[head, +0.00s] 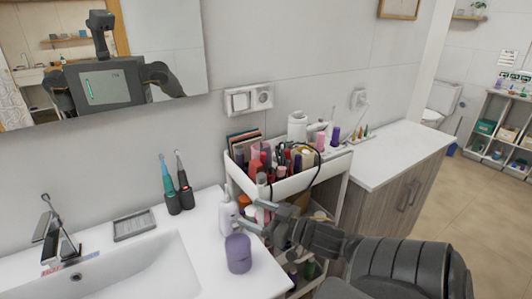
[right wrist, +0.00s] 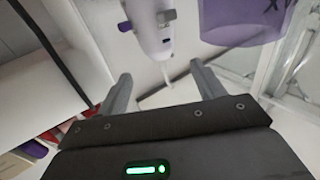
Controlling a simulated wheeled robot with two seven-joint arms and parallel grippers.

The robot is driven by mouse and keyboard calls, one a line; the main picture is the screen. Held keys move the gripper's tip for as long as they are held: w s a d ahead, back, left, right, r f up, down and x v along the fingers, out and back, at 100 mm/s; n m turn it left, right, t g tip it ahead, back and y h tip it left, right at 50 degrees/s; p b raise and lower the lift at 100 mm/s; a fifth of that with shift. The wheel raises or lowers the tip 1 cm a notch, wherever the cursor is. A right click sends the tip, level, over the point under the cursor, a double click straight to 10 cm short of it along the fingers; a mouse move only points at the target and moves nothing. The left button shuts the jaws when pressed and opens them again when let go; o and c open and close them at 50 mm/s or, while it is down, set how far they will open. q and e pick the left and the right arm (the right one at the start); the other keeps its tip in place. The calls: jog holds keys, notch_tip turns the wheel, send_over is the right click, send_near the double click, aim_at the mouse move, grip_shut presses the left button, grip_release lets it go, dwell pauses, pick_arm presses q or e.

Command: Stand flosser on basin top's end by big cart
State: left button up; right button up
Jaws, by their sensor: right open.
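The flosser (head: 227,214), a white bottle-like device, stands upright on the right end of the white basin top (head: 206,205), beside the big cart (head: 300,178). It also shows in the right wrist view (right wrist: 153,28) as a white body with a grey-purple button and thin tip, beyond my fingers. My right gripper (head: 254,216) is open, just right of the flosser, its fingers pointing toward it. In the right wrist view its fingers (right wrist: 160,88) are apart with nothing between them. My left gripper is not in view.
A purple cup (head: 238,254) stands close in front of the flosser and shows in the right wrist view (right wrist: 240,18). Two electric toothbrushes (head: 178,190) and a grey soap tray (head: 134,225) stand further left. The cart is crowded with bottles and brushes.

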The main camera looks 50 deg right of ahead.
jog(key=shift+s+d, duration=0.15)
jog(key=shift+s, duration=0.7)
jog(key=shift+s+d, duration=0.15)
jog(key=shift+s, duration=0.65)
